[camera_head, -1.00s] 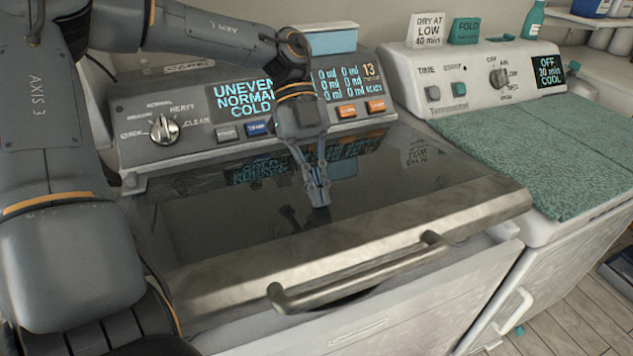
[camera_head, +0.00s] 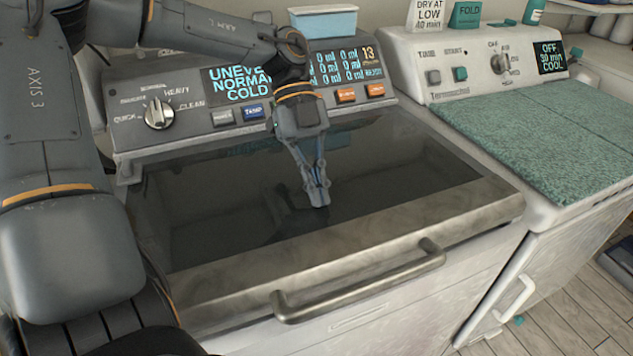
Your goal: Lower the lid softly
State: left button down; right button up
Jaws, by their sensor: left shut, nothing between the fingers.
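The washer lid (camera_head: 400,185) is a dark glass panel with a worn metal front edge and a bar handle (camera_head: 360,287). It lies level with the washer top, with no clear gap showing under its front edge. My left gripper (camera_head: 319,203) is shut and empty, its fingertips pointing down at the glass near the middle of the lid. The fingertips look to be on or just above the glass; I cannot tell which. My right gripper is not in view.
The washer's control panel (camera_head: 198,112) stands behind the lid, with a light-blue tub (camera_head: 325,22) behind it. To the right is a dryer with a green mat (camera_head: 545,135) on top.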

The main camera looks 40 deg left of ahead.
pick_arm(q)
jog(key=shift+f, duration=0.45)
jog(key=shift+d+r+p, duration=0.1)
jog(key=shift+r+p, duration=0.3)
jog(key=shift+r, duration=0.25)
notch_tip(320, 180, up, 4)
jog(key=p, duration=0.3)
jog(key=shift+r, duration=0.15)
notch_tip(320, 180, up, 3)
jog(key=shift+f+p, duration=0.1)
jog(key=shift+p, duration=1.15)
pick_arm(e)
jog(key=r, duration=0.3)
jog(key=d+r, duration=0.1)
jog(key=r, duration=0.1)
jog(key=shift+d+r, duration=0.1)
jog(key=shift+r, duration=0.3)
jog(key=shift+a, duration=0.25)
pick_arm(q)
jog(key=shift+f, duration=0.1)
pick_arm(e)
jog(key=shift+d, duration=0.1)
